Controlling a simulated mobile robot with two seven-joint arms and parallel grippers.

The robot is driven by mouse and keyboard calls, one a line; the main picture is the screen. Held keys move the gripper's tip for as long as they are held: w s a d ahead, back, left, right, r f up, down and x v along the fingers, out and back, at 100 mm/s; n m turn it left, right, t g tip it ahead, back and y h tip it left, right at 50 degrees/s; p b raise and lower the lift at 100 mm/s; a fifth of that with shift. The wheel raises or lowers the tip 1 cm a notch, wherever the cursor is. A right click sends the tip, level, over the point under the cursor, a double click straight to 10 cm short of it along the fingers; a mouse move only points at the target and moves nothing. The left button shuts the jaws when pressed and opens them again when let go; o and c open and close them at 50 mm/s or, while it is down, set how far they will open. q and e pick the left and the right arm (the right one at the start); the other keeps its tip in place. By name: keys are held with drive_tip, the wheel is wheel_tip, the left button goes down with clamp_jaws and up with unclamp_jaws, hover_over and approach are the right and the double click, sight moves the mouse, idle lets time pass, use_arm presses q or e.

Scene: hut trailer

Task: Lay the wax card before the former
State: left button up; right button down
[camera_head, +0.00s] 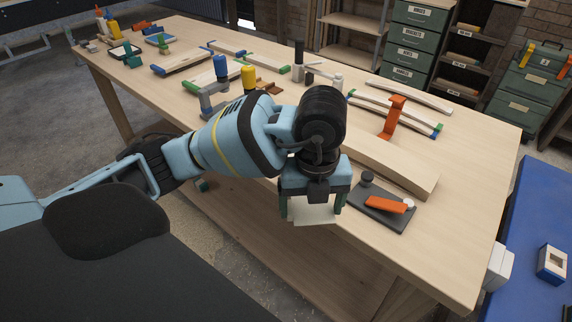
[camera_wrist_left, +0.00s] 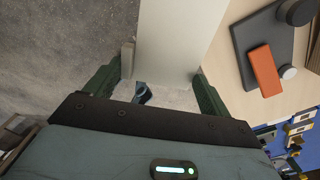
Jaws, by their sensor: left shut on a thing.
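My left gripper (camera_head: 313,205) is shut on a pale flat card, the wax card (camera_head: 313,213), and points down near the bench's front edge. In the left wrist view the card (camera_wrist_left: 177,38) reaches away from between the green fingers (camera_wrist_left: 162,78), with floor showing beside it. A long, curved wooden block, which looks like the former (camera_head: 395,168), lies on the bench just behind and right of the gripper. My arm hides its left end. My right gripper is not in view.
An orange clamp (camera_head: 393,118) stands behind the block. Curved strips, bottles and several tools cover the bench (camera_head: 470,215) farther back. Its front right corner is bare.

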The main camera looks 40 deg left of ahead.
use_arm(q)
drive_tip(key=w+a, duration=0.2)
drive_tip(key=a, duration=0.1)
drive_tip(key=w+a, duration=0.3)
drive_tip(key=w+a+f, duration=0.1)
drive_tip(key=w+a, duration=0.1)
drive_tip(key=a, duration=0.2)
drive_tip(key=shift+w, duration=0.15)
drive_tip(key=shift+w+a+f, duration=0.1)
drive_tip(key=shift+w+a, duration=0.15)
drive_tip(key=shift+a, duration=0.1)
drive_tip(key=shift+w+a+f, duration=0.15)
drive_tip(key=shift+a+f, duration=0.05)
drive_tip(key=shift+f, duration=0.7)
drive_tip(key=shift+w+a+f, duration=0.15)
drive_tip(key=shift+f, duration=0.75)
drive_tip(key=shift+f, duration=0.2)
drive_tip(key=o, duration=0.7)
drive_tip(key=shift+o, duration=0.8)
drive_tip(key=shift+r, duration=0.15)
